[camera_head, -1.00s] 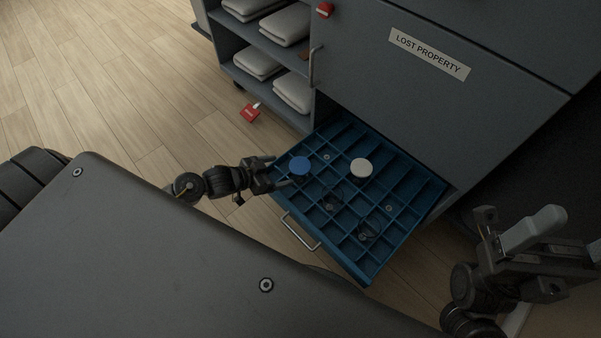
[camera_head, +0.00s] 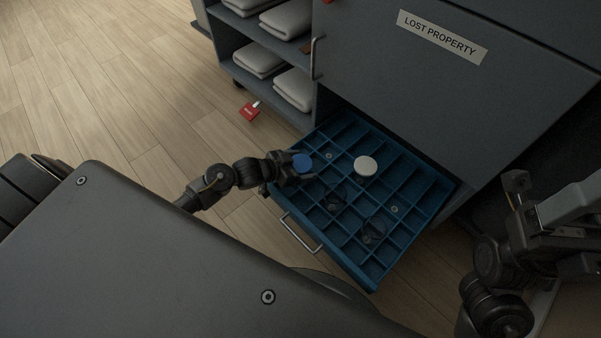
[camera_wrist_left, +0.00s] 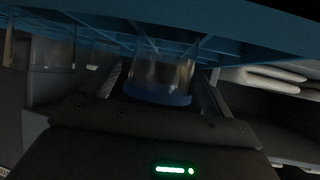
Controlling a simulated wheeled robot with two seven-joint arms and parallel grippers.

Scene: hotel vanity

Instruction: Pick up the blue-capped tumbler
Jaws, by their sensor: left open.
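The blue-capped tumbler (camera_head: 302,162) stands upright in the open blue drawer (camera_head: 388,258), at its left side. My left gripper (camera_head: 287,170) is at the tumbler, with its jaws open. In the left wrist view the clear tumbler body (camera_wrist_left: 160,73) and blue cap rim (camera_wrist_left: 158,97) lie between the two fingers. I cannot tell whether either finger touches it. A white-capped tumbler (camera_head: 365,166) stands in another compartment to the right. My right gripper (camera_head: 530,215) is at the right edge, away from the drawer; its jaw state is unclear.
Thin dividers split the drawer into compartments, with dark round clear items (camera_head: 373,231) in some. The drawer handle (camera_head: 301,235) faces me. Shelves with folded towels (camera_head: 294,88) stand behind left. A red tag (camera_head: 249,111) lies on the wooden floor.

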